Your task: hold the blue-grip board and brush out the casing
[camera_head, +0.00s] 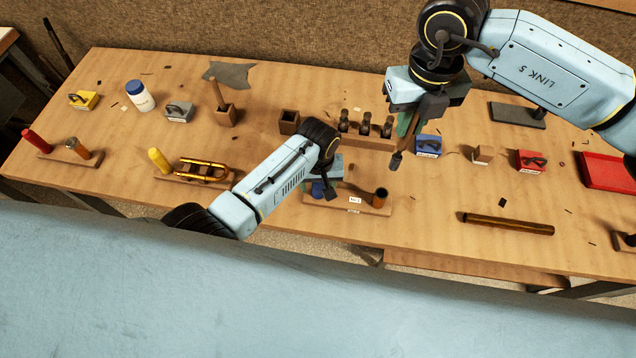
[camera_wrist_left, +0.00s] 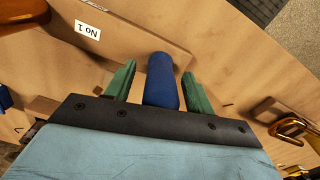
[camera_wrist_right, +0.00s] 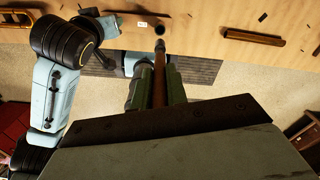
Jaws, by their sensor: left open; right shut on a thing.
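The blue-grip board (camera_head: 338,204) lies near the table's front edge, with a "No 1" label. Its blue grip (camera_wrist_left: 161,82) stands between the green fingers of my left gripper (camera_wrist_left: 158,75), which is open around it. In the head view my left arm partly hides the grip. The casing (camera_head: 380,197), a copper-coloured upright tube with a dark open mouth, stands at the board's right end. My right gripper (camera_head: 405,125) is shut on a brush (camera_head: 396,160) with a brown shaft, held tip down above and behind the casing, apart from it. The brush also shows in the right wrist view (camera_wrist_right: 159,88).
A block with several dark plugs (camera_head: 365,142) stands behind. A brown rod (camera_head: 508,223) lies to the right. A red tray (camera_head: 606,171) is at far right.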

